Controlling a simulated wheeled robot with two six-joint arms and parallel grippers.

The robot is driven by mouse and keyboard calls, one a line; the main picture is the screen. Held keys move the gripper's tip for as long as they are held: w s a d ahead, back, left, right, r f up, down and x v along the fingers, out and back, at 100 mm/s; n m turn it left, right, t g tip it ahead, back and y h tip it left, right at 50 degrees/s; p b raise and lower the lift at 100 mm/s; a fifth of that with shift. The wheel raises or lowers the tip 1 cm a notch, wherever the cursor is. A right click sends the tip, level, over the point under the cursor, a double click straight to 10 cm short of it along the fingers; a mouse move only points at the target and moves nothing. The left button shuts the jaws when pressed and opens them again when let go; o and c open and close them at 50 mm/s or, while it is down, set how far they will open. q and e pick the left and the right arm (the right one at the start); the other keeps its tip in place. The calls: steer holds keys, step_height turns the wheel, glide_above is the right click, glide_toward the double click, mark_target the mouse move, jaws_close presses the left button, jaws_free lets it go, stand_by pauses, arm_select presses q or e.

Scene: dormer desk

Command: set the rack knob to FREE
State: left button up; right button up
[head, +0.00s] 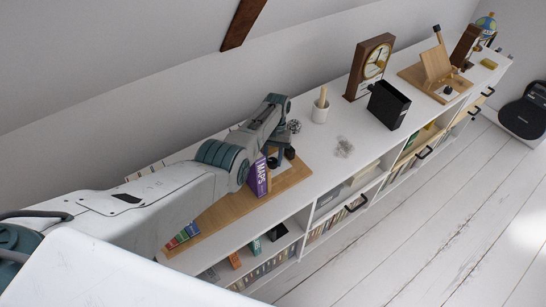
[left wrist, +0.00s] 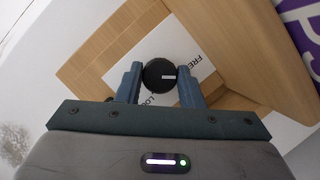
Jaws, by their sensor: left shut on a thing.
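The rack knob (left wrist: 160,75) is round and black with a short white mark. It sits on a white label plate (left wrist: 200,66) on a wooden panel. FREE is printed to the upper right of the knob, and a partly hidden word starting "LO" below it. The white mark points right, toward neither word squarely. My left gripper (left wrist: 159,84) has one finger on each side of the knob and is shut on it. In the head view the left gripper (head: 281,158) is at the right end of the wooden rack (head: 291,177), and the knob is hard to make out.
A purple MAPS book (head: 259,177) stands in the rack beside my gripper. A pencil cup (head: 320,110), a black box (head: 388,104) and a clock (head: 371,64) stand farther along the white shelf top (head: 345,130). A clear glassy object (head: 344,147) lies nearer.

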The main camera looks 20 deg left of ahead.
arm_select(q)
steer(key=shift+n+h+p, duration=0.3)
steer(key=shift+n+h, duration=0.1)
steer(key=shift+n, duration=0.8)
steer(key=o, duration=1)
steer(key=b+v, duration=0.2)
steer(key=v, duration=0.8)
steer(key=shift+r, duration=0.35)
steer(key=shift+w+a, duration=0.1)
